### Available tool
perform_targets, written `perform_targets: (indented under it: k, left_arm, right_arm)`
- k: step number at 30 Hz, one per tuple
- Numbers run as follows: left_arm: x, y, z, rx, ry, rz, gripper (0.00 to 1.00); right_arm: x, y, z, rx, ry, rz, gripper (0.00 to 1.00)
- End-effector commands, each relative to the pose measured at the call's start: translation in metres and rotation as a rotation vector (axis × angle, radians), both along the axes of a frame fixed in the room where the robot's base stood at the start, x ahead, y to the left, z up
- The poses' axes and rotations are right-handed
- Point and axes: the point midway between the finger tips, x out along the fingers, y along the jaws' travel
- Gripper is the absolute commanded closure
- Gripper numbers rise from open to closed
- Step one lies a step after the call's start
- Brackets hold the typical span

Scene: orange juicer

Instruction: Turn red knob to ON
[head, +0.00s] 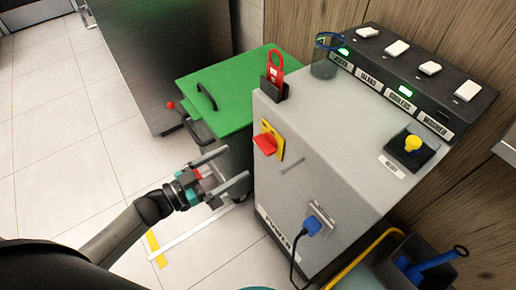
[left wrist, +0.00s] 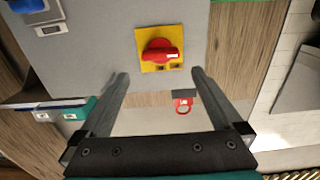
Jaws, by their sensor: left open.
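The red knob (head: 265,144) sits on a yellow plate (head: 278,146) on the side of the grey machine cabinet (head: 330,165). In the left wrist view, the red knob (left wrist: 160,50) has its handle lying roughly sideways, with a pale mark at its right end, on the yellow plate (left wrist: 146,63). My left gripper (head: 238,163) is open and empty, its fingers pointing at the cabinet, apart from the knob. In the left wrist view, the left gripper (left wrist: 160,76) has its fingertips spread either side below the knob. The plate's lettering is too small to read. My right gripper is out of view.
A red padlock tag (head: 274,72) hangs in a black holder above the knob. A blue plug (head: 312,226) with a cable is lower right. A green-lidded bin (head: 230,90) stands behind. A black switch panel (head: 410,80) and yellow button (head: 412,143) are on top. Floor at left is clear.

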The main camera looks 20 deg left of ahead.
Motion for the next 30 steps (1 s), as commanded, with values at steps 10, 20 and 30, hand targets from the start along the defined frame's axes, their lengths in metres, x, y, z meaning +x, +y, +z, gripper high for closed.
perform_targets:
  k: [10, 20, 30]
  left_arm:
    - [0.051, -0.039, -0.001, 0.000, -0.002, 0.001, 0.00]
    - [0.069, -0.054, -0.001, 0.000, 0.001, 0.001, 0.00]
    - [0.070, -0.055, 0.000, 0.000, 0.001, 0.001, 0.06]
  right_arm:
    - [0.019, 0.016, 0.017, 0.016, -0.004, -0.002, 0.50]
    - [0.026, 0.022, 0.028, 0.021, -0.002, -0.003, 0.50]
    - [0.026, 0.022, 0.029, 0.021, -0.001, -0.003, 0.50]
